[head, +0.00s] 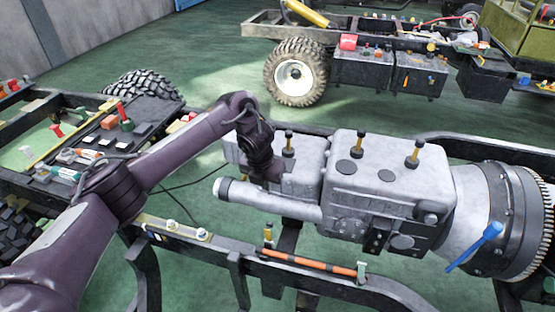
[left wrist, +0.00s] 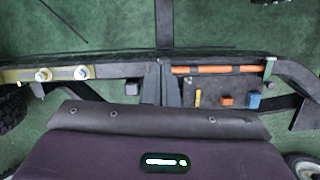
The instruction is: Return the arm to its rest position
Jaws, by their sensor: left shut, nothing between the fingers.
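My left arm (head: 165,150), dark purple, comes in from the lower left of the head view and reaches across to the silver gearbox. Its elbow is bent, and the forearm runs up and right to the wrist. My left gripper (head: 268,174) points down at the gearbox's left section and is shut and empty. Whether it touches the metal cannot be told. The silver gearbox (head: 385,190) lies across the chassis frame. In the left wrist view the fingers are not clearly seen; part of my own purple body fills the bottom. My right gripper is not in view.
A blue-handled tool (head: 485,240) stands by the bell housing. Another chassis stands behind, across open green floor (head: 210,65).

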